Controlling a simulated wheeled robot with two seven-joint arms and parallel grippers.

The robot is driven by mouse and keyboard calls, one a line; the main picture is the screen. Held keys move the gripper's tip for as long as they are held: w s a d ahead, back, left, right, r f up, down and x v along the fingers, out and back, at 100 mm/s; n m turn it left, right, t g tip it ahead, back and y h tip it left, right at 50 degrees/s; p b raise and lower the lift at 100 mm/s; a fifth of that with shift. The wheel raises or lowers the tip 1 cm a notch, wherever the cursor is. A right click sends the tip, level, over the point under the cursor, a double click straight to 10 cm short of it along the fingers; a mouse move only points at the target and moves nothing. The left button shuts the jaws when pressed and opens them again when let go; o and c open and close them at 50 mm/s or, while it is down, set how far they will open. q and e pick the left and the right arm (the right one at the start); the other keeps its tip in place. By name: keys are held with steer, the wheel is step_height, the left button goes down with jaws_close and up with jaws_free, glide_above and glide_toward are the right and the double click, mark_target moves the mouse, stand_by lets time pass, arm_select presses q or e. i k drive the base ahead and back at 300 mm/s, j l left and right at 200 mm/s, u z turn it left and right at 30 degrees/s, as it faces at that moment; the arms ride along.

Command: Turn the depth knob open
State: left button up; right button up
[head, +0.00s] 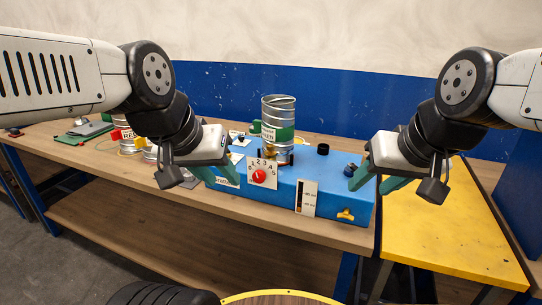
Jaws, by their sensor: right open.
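A blue machine box (327,171) stands on the wooden table. On its front is a white dial plate marked with numbers, with a red knob (259,176) in the middle. A yellow knob (345,215) sits low on the front at the right. I cannot read which of them is labelled depth. My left gripper (223,181) is open and empty, in front of the box's left end, left of the red knob. My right gripper (375,184) is open and empty by the box's right end, above and right of the yellow knob. Neither touches a knob.
A black-and-white gauge plate (306,197) is between the knobs. Another can (124,134) with a red label is at left. A yellow table (440,235) stands at right, its top mostly bare.

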mark_target(259, 176)
steer(key=k+j, duration=0.15)
steer(key=k, duration=0.25)
steer(key=k+j, duration=0.1)
steer(key=k, duration=0.3)
steer(key=k+j, duration=0.15)
steer(key=k, duration=0.3)
steer(key=l+u, duration=0.05)
